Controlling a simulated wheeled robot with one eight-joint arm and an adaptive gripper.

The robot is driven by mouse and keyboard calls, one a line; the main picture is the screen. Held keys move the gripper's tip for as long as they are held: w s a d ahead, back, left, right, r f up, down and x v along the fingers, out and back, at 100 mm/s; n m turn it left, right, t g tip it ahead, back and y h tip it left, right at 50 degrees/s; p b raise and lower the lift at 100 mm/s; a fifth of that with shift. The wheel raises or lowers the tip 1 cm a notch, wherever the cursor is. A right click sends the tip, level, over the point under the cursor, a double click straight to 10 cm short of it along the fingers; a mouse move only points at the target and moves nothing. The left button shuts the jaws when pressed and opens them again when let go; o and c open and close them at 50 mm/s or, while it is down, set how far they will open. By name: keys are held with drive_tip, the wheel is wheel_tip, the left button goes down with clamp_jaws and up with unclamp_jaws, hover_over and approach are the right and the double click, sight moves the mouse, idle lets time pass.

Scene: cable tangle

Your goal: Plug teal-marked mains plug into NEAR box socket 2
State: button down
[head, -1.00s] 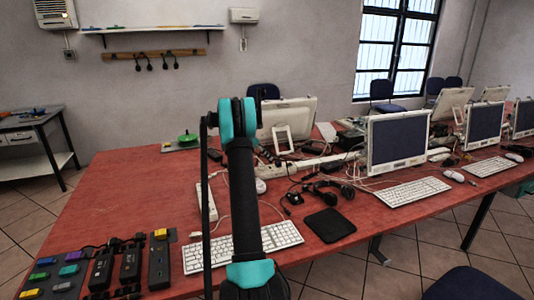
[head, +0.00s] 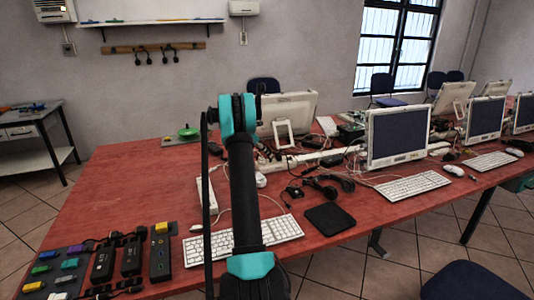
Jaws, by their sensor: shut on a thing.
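My arm rises through the middle of the head view, with a teal elbow joint. My gripper is not visible. Three long black boxes stand at the front left of the red table: a left one (head: 103,263), a middle one (head: 131,258) and a right one (head: 160,256) with a yellow block (head: 161,228) at its far end. I cannot tell which is the near box, and their sockets are too small to number. Black plugs or cords lie around the left two. I cannot make out the teal-marked mains plug.
A dark board with coloured blocks, one of them teal (head: 69,263), lies at the left front edge. A white keyboard (head: 270,236), black mat (head: 330,218), tangled black cables (head: 325,186) and monitors (head: 398,136) fill the right. The table's left middle (head: 125,190) is clear.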

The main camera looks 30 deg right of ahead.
drive_tip(key=shift+f, duration=1.15)
idle(0.4)
drive_tip(key=c, duration=1.1)
unclamp_jaws()
drive_tip(key=v, duration=1.2)
